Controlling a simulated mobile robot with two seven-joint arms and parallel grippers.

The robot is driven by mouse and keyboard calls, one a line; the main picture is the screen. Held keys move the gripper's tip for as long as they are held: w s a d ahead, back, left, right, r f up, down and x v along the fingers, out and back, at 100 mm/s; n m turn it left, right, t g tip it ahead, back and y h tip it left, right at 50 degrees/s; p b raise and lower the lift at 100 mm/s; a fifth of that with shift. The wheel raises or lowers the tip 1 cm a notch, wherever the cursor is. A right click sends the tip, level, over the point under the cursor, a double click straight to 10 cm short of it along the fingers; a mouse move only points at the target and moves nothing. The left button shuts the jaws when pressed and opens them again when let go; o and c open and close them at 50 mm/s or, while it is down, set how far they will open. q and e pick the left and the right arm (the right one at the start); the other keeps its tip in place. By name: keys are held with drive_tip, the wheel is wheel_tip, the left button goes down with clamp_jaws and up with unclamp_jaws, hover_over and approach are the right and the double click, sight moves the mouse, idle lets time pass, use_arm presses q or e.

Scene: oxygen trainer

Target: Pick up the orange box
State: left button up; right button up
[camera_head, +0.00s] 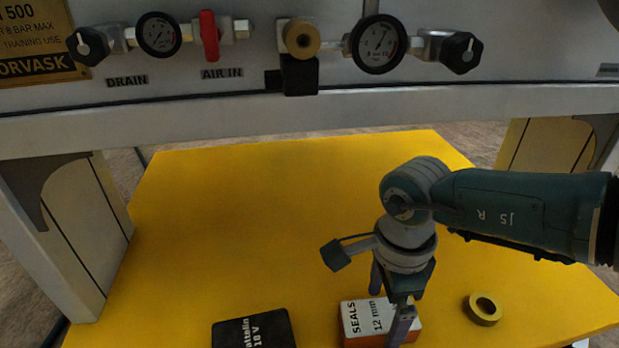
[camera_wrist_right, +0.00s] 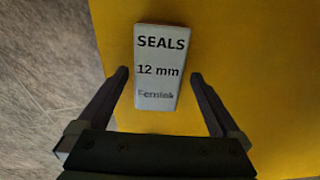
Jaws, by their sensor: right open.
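The orange box (camera_head: 360,319) lies on the yellow surface near the bottom middle of the head view. Its top is pale and reads "SEALS 12 mm", and its sides are orange. In the wrist view, the box (camera_wrist_right: 158,55) shows its labelled top. My right gripper (camera_head: 388,312) points down at the box and partly covers it. In the wrist view, the right gripper (camera_wrist_right: 160,76) is open, with a finger on each side of the box's near half and a visible gap on both sides. I cannot tell how far down the fingertips reach. My left gripper is not in view.
A black battery box (camera_head: 254,331) lies left of the orange box, and a yellow-olive ring (camera_head: 482,309) lies to its right. A grey panel with gauges (camera_head: 378,44) and valves overhangs the back. The yellow surface (camera_head: 250,210) behind the boxes is clear.

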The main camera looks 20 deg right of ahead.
drive_tip(key=shift+f, duration=0.55)
drive_tip(key=shift+s+r, duration=0.1)
drive_tip(key=shift+s, duration=0.1)
drive_tip(key=shift+c, duration=0.6)
drive_tip(key=shift+w, duration=0.1)
drive_tip(key=c, duration=1.3)
drive_tip(key=shift+r, duration=0.1)
